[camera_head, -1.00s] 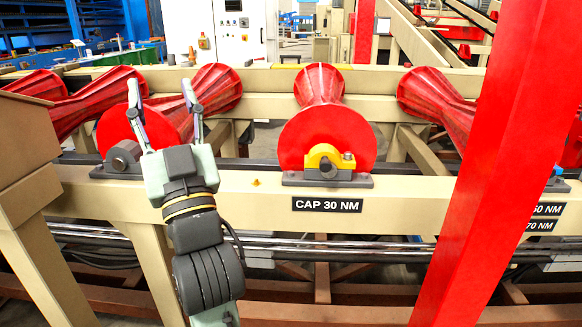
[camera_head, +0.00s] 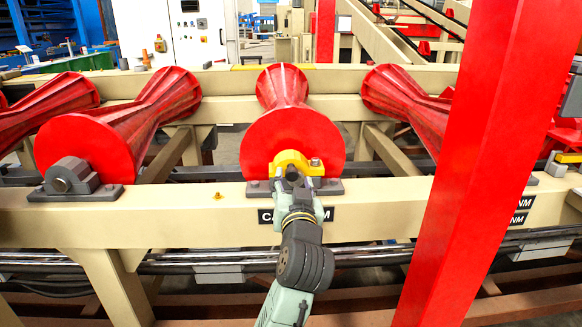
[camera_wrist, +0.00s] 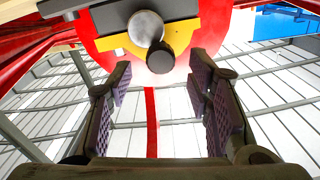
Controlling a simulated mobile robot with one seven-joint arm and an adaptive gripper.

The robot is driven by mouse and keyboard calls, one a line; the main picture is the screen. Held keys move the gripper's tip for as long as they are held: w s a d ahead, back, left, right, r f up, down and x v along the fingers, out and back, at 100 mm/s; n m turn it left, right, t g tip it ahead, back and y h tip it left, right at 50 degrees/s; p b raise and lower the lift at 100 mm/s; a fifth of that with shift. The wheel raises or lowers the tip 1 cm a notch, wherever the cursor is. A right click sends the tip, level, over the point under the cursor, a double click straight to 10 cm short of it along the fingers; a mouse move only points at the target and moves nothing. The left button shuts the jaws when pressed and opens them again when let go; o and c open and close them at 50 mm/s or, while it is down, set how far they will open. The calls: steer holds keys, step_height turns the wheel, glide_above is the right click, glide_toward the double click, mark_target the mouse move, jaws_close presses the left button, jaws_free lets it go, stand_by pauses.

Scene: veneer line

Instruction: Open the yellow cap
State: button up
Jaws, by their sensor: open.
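The yellow cap (camera_head: 290,157) sits on a grey bearing block (camera_head: 329,187) at the front of the middle red roller (camera_head: 292,128). A bolt (camera_head: 315,162) shows at the cap's right side. My gripper (camera_head: 291,177) is in front of the cap and hides part of its lower middle and the block. In the wrist view the yellow cap (camera_wrist: 113,43) is at the top, with a silver round end (camera_wrist: 145,28) and a dark knob (camera_wrist: 160,58). My gripper's padded fingers (camera_wrist: 164,88) are spread with nothing between them, just short of the knob.
A beige rail (camera_head: 150,222) carries the block and a partly hidden label (camera_head: 328,214). A red post (camera_head: 468,170) slants up at the right. Another red roller with a grey bearing block (camera_head: 70,178) is at the left. Pipes run below the rail.

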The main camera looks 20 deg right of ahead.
mark_target(292, 176)
steer(key=shift+p+x, duration=0.35)
steer(key=shift+x, duration=2.05)
jaws_close()
